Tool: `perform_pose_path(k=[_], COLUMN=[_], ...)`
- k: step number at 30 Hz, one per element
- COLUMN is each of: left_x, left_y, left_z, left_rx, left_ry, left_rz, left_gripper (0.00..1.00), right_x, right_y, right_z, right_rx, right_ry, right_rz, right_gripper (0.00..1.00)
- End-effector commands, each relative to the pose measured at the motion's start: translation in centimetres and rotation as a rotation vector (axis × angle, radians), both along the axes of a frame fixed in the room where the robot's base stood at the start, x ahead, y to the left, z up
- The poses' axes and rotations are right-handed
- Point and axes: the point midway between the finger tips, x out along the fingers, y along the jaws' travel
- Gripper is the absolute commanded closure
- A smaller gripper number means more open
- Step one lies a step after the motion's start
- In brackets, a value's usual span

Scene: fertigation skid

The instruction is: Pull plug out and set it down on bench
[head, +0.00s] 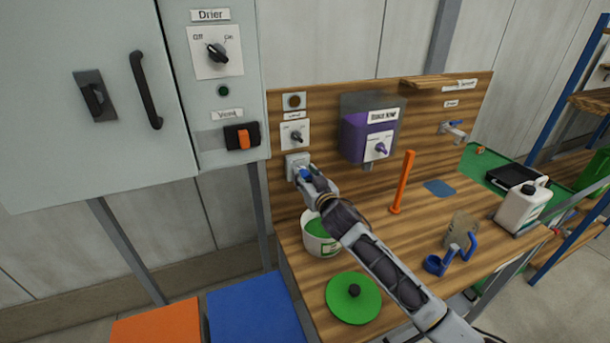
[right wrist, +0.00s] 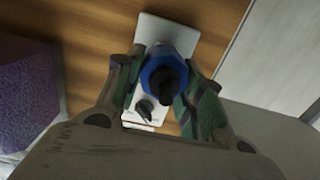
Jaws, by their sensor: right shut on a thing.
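A blue plug (head: 305,174) sits at the white wall socket (head: 291,163) on the wooden back panel. My right gripper (head: 303,178) is at the socket, shut on the plug. In the right wrist view the round blue plug (right wrist: 168,74) with a dark middle is between the two fingers of the right gripper (right wrist: 163,88). The white socket plate (right wrist: 152,28) shows behind it. I cannot tell whether the plug is fully seated. The wooden bench (head: 405,240) lies below and to the right. My left gripper is not in view.
A white bucket with green contents (head: 318,245) stands below my right arm. A purple hopper (head: 358,138) hangs right of the socket. Bare wood lies mid-bench.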

Motion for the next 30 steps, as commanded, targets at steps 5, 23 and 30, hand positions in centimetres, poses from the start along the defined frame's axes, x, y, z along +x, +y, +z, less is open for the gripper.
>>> perform_pose_path(k=[5, 23, 30], left_x=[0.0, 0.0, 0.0], left_y=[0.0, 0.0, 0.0], left_z=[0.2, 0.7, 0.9], left_rx=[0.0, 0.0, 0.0], left_ry=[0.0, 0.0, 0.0], left_rz=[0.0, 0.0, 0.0], left_gripper=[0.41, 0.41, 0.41], right_x=[-0.4, -1.7, -2.2], right_y=[-0.2, -0.8, -1.0], right_z=[0.1, 0.1, 0.1], right_rx=[0.0, -0.001, -0.001], right_ry=[-0.001, -0.001, -0.001], right_rz=[0.0, 0.0, -0.001], right_gripper=[0.9, 0.9, 0.9])
